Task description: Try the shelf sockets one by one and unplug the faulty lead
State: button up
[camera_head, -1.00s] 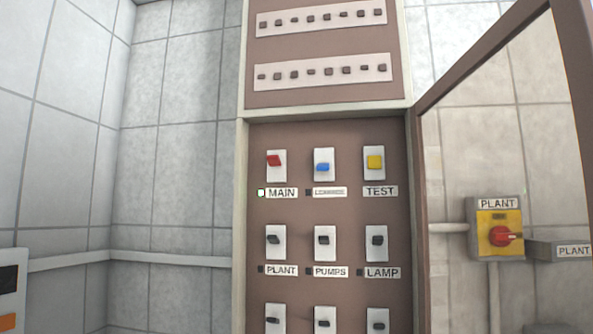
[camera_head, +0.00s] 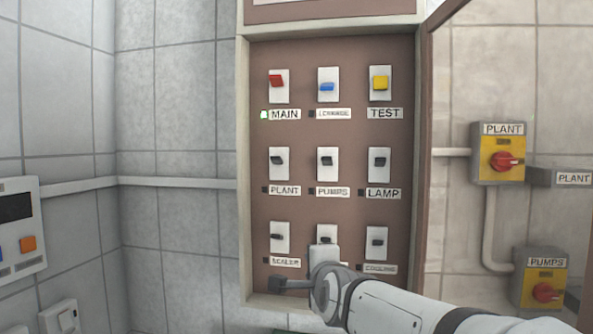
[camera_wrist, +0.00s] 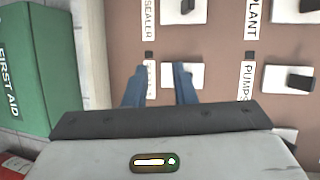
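No shelf sockets and no leads show in either view. My gripper (camera_wrist: 160,85) shows in the wrist view as two blue-grey fingers held apart with nothing gripped. The right finger overlaps a white switch plate (camera_wrist: 196,76); I cannot tell whether it touches. In the head view my arm comes in from the lower right. Its end covers part of the bottom middle switch (camera_head: 326,236), and the fingers cannot be made out there. The brown switch panel (camera_head: 303,140) has a red MAIN switch (camera_head: 277,84) with a green lamp (camera_head: 264,115) beside its label.
An open door frame (camera_head: 424,150) stands right of the panel. Beyond it are yellow PLANT (camera_head: 499,153) and PUMPS (camera_head: 540,282) isolators with red knobs. A white box (camera_head: 18,228) with buttons is at left. A green first aid box (camera_wrist: 38,70) shows in the wrist view.

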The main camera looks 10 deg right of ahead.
jog(key=w+r+m+t+h, duration=0.1)
jog(key=r+m+t, duration=0.1)
jog(key=r+m, duration=0.1)
jog(key=w+r+m+t, duration=0.1)
jog(key=r+m+t, duration=0.1)
jog(key=r+m, duration=0.2)
jog(key=w+r+m+t+h, duration=0.1)
jog(key=w+r+m+t, duration=0.1)
jog(key=r, duration=0.5)
jog(key=shift+w+d+m+h, duration=0.1)
jog(key=shift+d+m+h, duration=0.2)
jog(key=shift+m, duration=0.5)
grip_shut()
notch_tip(320, 180, up, 9)
jog(key=s+d+m+t+h, duration=0.1)
jog(key=m+t+h, duration=0.2)
jog(key=m, duration=0.9)
jog(key=h, duration=0.3)
jog(key=shift+d, duration=0.4)
jog(key=shift+r, duration=0.1)
